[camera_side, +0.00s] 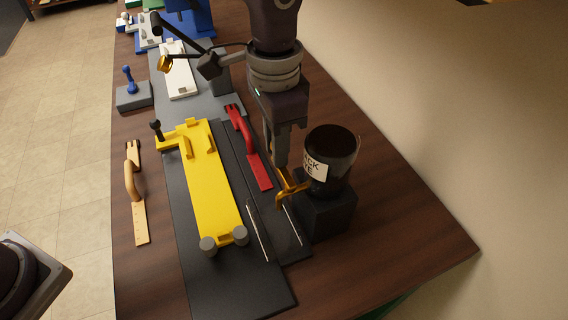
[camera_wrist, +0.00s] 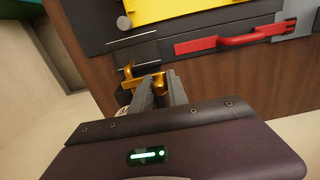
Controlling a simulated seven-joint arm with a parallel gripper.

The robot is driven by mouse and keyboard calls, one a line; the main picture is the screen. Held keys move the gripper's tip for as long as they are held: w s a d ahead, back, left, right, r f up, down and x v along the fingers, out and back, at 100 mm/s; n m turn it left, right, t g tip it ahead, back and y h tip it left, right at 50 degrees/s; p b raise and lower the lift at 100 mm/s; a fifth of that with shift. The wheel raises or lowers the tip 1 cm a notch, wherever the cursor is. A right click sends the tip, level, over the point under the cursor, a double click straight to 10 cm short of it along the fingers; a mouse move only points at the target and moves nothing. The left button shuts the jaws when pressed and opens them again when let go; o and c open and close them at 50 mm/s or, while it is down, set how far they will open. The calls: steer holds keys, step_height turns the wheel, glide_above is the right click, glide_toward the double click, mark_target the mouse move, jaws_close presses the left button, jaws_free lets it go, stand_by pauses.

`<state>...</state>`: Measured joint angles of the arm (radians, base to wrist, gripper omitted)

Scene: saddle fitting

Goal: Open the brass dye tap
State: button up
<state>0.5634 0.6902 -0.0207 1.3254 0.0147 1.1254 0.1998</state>
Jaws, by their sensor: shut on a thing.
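The brass dye tap (camera_side: 283,197) sticks out from the lower front of the dark dye pot (camera_side: 334,150), which carries a white label reading partly "ACK" and "YE". The tap (camera_wrist: 128,80) also shows in the wrist view just past my fingertips. My gripper (camera_side: 286,172) points down in front of the pot, its fingers shut on the upper part of the brass tap, by its handle. In the wrist view my gripper (camera_wrist: 160,82) has its two fingers close together at the brass. The fingers hide part of the tap, so the handle's exact angle is hard to tell.
The pot stands on a black block (camera_side: 326,214). Left of the tap lie a red handled tool (camera_side: 250,150), a yellow fixture (camera_side: 208,185) on a black mat (camera_side: 240,285) and a wooden handled tool (camera_side: 135,195). Bare table (camera_side: 400,240) lies right of the pot.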

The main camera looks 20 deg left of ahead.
steer(key=shift+s+a, duration=0.25)
steer(key=shift+s, duration=0.1)
steer(key=s, duration=0.7)
stand_by(1.0)
steer(key=shift+s+d+f, duration=0.1)
steer(key=shift+d, duration=0.05)
steer(key=o, duration=0.9)
